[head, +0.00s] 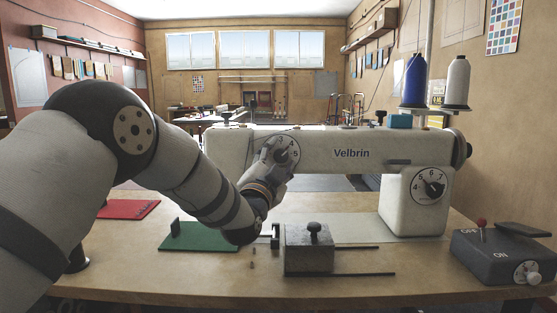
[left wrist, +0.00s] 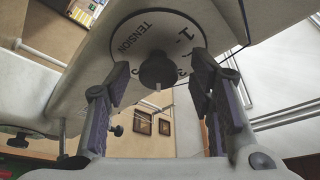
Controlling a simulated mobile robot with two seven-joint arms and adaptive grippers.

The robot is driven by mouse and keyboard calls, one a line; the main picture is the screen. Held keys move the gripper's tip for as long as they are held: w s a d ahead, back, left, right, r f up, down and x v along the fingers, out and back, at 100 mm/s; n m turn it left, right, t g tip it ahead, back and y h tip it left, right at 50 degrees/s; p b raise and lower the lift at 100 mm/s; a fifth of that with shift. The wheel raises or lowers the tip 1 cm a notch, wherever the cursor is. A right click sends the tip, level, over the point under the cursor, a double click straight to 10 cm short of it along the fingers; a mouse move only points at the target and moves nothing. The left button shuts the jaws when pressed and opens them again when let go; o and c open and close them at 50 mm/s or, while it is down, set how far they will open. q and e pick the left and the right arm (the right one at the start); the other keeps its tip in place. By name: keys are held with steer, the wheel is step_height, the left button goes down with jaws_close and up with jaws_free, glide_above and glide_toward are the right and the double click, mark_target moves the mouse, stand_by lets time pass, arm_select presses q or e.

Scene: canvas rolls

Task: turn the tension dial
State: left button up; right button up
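The tension dial is a white disc with black numbers and a dark knob. It sits on the front of the white Velbrin sewing machine (head: 325,150), at the left end of its arm. In the head view my left gripper (head: 279,160) is at the tension dial (head: 289,147) and partly covers it. In the left wrist view the dial (left wrist: 135,38) reads TENSION, and its dark knob (left wrist: 158,70) sticks out between the two fingers. My left gripper (left wrist: 160,88) is open, with a gap on each side of the knob. My right gripper is not in view.
A second numbered dial (head: 430,186) is on the machine's right pillar. A grey block with a black knob (head: 309,250) stands on the wooden table (head: 200,280). A green mat (head: 200,237), a red mat (head: 127,209) and an ON/OFF switch box (head: 495,258) lie around it.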

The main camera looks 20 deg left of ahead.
arm_select(q)
steer(key=shift+f, duration=0.1)
steer(key=v, duration=1.2)
